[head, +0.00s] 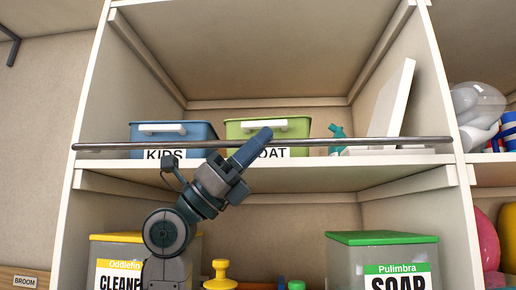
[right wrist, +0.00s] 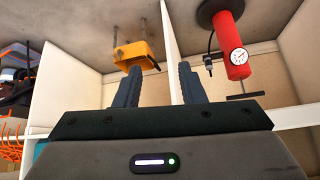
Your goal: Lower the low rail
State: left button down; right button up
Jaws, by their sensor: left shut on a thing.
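A grey metal rail (head: 350,142) runs across the front of the middle shelf in the head view, a little above the shelf board and in front of the bins. My left gripper (head: 252,145) reaches up from below and is shut on the rail left of its middle. Its fingers hide a short stretch of the rail. My right gripper (right wrist: 160,85) shows in the right wrist view with its two fingers apart and nothing between them.
Behind the rail stand a blue bin (head: 155,132), a green bin (head: 290,128) and a white board (head: 392,98). The shelf below holds a yellow-lidded cleaner box (head: 110,252) and a green-lidded soap box (head: 380,250). The right wrist view shows a red pump (right wrist: 232,45).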

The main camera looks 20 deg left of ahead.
dwell(0.4)
pick_arm(q)
jog(key=c, duration=1.5)
grip_release()
jog(key=shift+o, duration=0.2)
